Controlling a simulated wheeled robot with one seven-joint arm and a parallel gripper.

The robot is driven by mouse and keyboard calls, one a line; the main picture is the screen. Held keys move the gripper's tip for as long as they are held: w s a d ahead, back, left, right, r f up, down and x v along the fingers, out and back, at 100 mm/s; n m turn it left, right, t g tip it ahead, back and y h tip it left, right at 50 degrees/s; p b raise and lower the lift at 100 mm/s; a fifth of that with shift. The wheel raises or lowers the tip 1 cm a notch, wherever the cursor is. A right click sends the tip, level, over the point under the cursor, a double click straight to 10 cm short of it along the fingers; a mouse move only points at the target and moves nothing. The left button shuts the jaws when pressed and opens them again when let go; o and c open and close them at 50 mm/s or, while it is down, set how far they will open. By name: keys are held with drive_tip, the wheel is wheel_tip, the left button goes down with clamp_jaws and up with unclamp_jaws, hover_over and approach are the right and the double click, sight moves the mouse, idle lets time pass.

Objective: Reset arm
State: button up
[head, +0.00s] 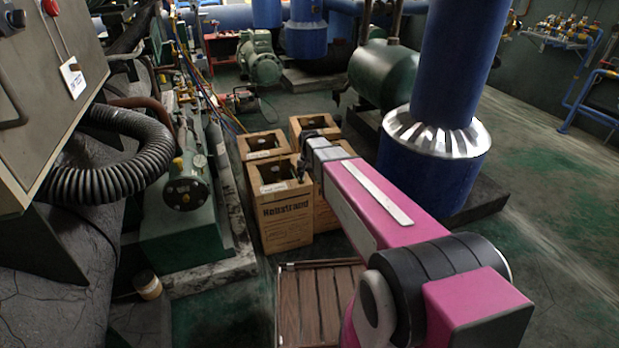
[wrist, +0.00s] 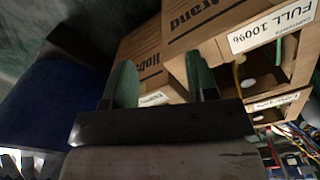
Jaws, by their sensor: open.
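My pink arm reaches forward from the lower right in the head view. My gripper (wrist: 158,72) shows in the wrist view with its two green fingers apart and nothing between them. In the head view its end is small and dark beside the boxes, and its fingers are hard to make out. A brown cardboard box (head: 284,226) printed with dark lettering stands just left of it. In the wrist view a box (wrist: 225,35) with a "FULL 100%" label (wrist: 275,27) is close beyond the fingers. I cannot tell whether they touch it.
More boxes (head: 263,143) stand behind the front one. A slatted wooden pallet (head: 320,305) lies in front of them. A thick blue column (head: 440,150) rises to the right of my arm. A green machine (head: 185,240) and a black hose (head: 110,180) are at left. Open floor (head: 570,210) lies far right.

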drive_tip(key=s+d+r+n, duration=0.1)
drive_tip(key=s+d, duration=0.4)
drive_tip(key=s, duration=0.5)
drive_tip(key=s+d+r+n, duration=0.1)
drive_tip(key=s+d+r, duration=0.1)
drive_tip(key=s+d, duration=0.4)
drive_tip(key=s, duration=0.4)
drive_tip(key=shift+r, duration=0.15)
